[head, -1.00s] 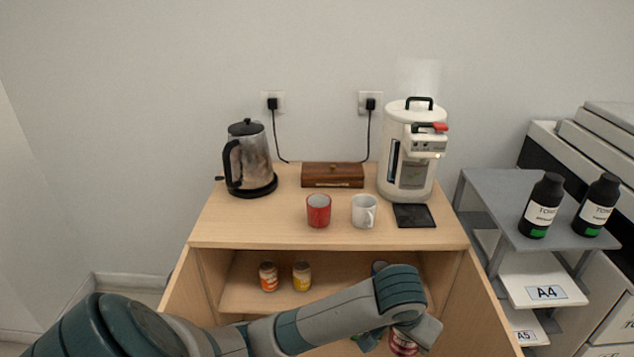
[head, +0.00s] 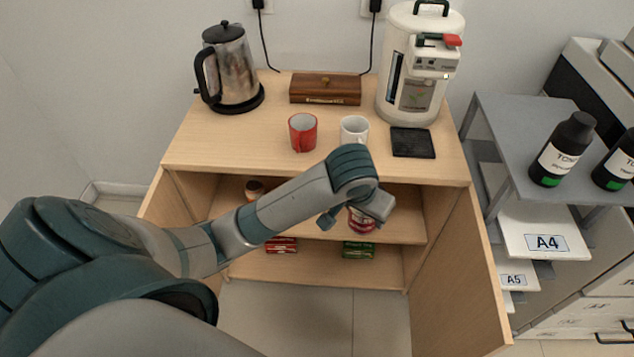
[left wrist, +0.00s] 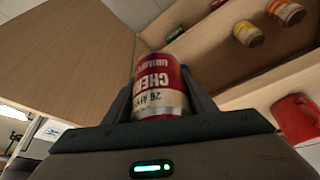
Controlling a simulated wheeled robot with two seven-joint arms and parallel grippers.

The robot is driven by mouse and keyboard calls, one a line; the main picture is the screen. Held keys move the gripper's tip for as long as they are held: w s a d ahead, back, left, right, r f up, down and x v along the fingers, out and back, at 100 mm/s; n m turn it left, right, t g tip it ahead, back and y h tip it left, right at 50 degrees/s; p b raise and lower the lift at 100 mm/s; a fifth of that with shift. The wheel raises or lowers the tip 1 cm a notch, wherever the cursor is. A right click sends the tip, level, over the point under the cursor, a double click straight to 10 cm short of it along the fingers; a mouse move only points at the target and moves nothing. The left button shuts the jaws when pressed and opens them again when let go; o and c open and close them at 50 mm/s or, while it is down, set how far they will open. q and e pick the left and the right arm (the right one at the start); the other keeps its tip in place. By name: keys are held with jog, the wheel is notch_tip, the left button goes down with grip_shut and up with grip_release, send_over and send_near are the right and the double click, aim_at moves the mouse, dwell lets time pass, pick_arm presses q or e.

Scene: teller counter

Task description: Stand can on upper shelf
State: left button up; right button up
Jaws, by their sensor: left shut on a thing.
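The can (head: 361,220), with a red and white label, is held in my left gripper (head: 350,212) in front of the cabinet's upper shelf (head: 405,227). In the head view it appears about level with that shelf and partly covered by the gripper. I cannot tell whether it touches the shelf. In the left wrist view, the can (left wrist: 160,85) sits between the two fingers of the left gripper (left wrist: 160,100), its label text upside down in the picture. The right gripper is not in view.
A small jar (head: 255,188) stands on the upper shelf's left part; the wrist view shows two jars there. Red boxes (head: 281,245) and a green box (head: 358,250) are below. The open right door (head: 455,270) flanks the cabinet. Mugs (head: 303,132) stand on top.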

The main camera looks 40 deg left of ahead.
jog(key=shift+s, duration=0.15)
